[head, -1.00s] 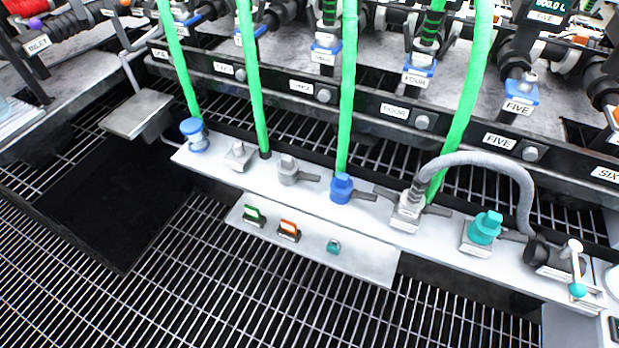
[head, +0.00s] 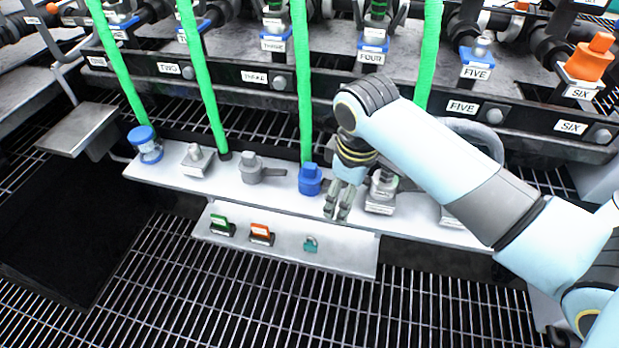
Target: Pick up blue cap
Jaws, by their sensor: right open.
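The blue cap (head: 310,179) sits on the white shelf (head: 225,180), below a green hose, in the head view. My right gripper (head: 337,214) is just right of the blue cap and slightly nearer to me. Its fingers point down, open and empty, apart from the cap. Its arm comes in from the right and covers part of the shelf's right side. My left gripper is not in view.
Grey fittings (head: 252,168) stand along the shelf beside the blue cap. Green hoses (head: 303,90) hang down behind. Open grating (head: 230,310) lies in front.

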